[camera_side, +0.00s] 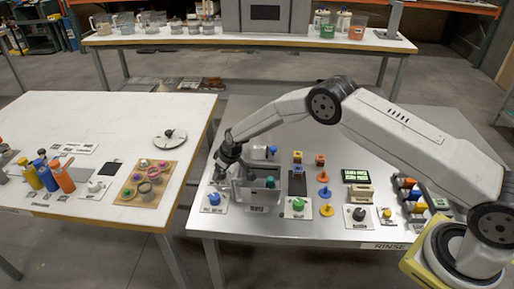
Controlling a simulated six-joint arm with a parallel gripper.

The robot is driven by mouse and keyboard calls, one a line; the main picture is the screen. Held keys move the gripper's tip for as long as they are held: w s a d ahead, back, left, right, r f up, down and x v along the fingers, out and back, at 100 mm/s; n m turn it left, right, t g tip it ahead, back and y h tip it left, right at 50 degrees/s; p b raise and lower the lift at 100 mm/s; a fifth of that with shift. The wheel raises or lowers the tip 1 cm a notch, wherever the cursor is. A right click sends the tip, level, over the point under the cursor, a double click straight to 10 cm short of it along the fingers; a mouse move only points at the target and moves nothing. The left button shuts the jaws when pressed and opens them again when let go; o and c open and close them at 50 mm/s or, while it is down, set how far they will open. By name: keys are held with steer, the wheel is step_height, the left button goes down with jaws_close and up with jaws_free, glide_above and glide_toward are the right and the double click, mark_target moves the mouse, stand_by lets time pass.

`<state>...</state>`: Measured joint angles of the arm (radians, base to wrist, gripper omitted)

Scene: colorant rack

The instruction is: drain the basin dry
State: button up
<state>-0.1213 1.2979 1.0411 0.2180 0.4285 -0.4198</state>
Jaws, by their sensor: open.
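A grey box-shaped basin (243,193) stands near the left end of the metal table. Whether it holds liquid cannot be made out. My gripper (219,178) points down at the basin's left side, above a small labelled plate (209,208) with a blue knob (214,198). The jaws are open, small and dark in this view; whether they touch anything is unclear. A teal knob (270,182) is at the basin's right front, and a blue knob (272,150) shows behind it. A green knob (298,204) sits on its own plate to the right.
Right of the basin stand coloured blocks and pegs (324,192), a lit display (355,176), a black knob (359,214) and a rack of bottles (410,195). The white table (95,115) at left holds bottles (47,175) and a wooden pot tray (150,181).

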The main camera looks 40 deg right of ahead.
stand_by(0.3)
jaws_close()
steer(key=shift+n, duration=0.7)
steer(key=shift+n+g+y, duration=0.4)
steer(key=shift+n+y, duration=0.4)
steer(key=shift+n, duration=0.7)
jaws_free()
